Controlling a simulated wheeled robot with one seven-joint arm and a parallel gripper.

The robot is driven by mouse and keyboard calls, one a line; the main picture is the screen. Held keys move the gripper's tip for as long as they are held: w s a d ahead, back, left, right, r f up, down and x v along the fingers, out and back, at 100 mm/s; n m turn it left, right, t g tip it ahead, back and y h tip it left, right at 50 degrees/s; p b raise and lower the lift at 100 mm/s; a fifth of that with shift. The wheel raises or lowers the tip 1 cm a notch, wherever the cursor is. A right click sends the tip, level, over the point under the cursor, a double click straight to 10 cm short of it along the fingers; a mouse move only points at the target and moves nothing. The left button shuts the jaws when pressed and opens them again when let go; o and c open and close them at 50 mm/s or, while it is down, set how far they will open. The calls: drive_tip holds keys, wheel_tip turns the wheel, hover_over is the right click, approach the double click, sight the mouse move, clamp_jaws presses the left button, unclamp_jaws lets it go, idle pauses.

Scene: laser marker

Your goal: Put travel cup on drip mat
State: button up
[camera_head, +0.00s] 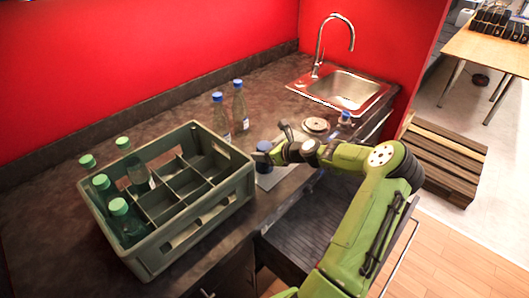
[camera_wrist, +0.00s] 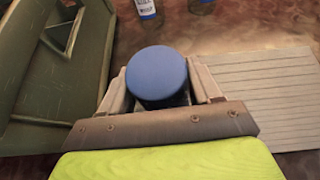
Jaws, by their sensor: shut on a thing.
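The travel cup (camera_head: 264,147) has a blue lid and a dark body. In the wrist view its round blue lid (camera_wrist: 157,72) sits between my two fingers. My gripper (camera_wrist: 160,92) is shut on the cup; its fingers flank the cup just below the lid. In the head view my gripper (camera_head: 273,153) reaches it from the right. The drip mat (camera_wrist: 265,95) is a pale grey, ribbed rectangle to the right of the cup in the wrist view. In the head view the mat (camera_head: 269,180) is partly hidden by my arm and the cup. The cup's base is hidden.
A grey-green bottle crate (camera_head: 196,230) with several green-capped bottles stands to the left. Two blue-capped bottles (camera_head: 239,106) stand behind the cup. A sink (camera_head: 345,88) is at the back right. A round pale object (camera_head: 316,124) lies beyond my gripper.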

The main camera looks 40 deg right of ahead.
drive_tip(key=shift+a+f, duration=0.1)
drive_tip(key=o, duration=1.2)
drive_tip(key=shift+c, duration=0.2)
drive_tip(key=shift+r, duration=0.2)
drive_tip(key=p+v, duration=0.1)
drive_tip(key=v, duration=1.1)
drive_tip(key=shift+f, duration=0.15)
